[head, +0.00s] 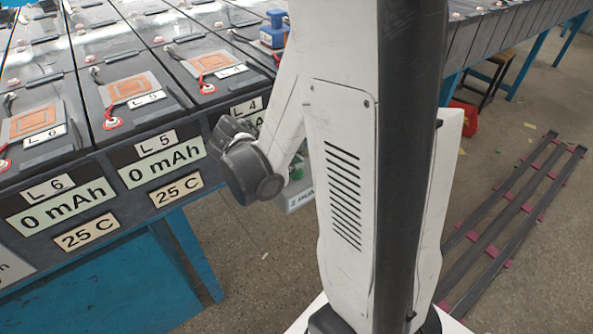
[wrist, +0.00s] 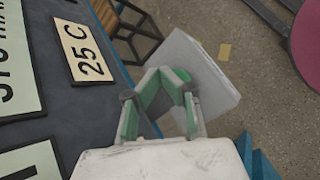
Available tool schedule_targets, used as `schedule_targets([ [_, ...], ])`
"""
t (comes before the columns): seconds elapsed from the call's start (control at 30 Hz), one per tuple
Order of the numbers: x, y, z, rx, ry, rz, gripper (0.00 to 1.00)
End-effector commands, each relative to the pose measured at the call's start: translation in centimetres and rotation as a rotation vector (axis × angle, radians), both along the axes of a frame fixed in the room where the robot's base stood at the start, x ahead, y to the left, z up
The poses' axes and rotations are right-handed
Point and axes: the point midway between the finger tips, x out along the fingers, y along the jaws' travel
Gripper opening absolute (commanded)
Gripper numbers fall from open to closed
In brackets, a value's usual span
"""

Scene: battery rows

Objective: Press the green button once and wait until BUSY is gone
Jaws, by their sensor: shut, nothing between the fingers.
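In the wrist view my gripper (wrist: 170,76) is shut and empty, its green-padded fingers meeting near the middle. A pale grey box (wrist: 222,93) lies beyond the fingertips. A round green button (wrist: 209,79) shows on it, just right of the fingertips and partly hidden by a finger. I cannot tell whether the fingers touch it. No BUSY sign is readable in either view. In the head view my arm hides most of the gripper and the box.
A dark battery row with 0 mAh and 25 C labels (head: 86,236) stands on a blue bench (head: 128,285) at left. In the wrist view its labelled side (wrist: 85,55) is left of the gripper. A dark rail frame (head: 515,205) lies on the floor at right.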

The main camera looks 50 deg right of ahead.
Motion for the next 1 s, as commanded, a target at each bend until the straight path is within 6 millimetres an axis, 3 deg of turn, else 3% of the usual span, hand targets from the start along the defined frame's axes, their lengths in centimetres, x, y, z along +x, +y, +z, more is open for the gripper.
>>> schedule_targets([
  [1.0,0.00,-0.01,-0.97,0.000,0.000,0.000,0.00],
])
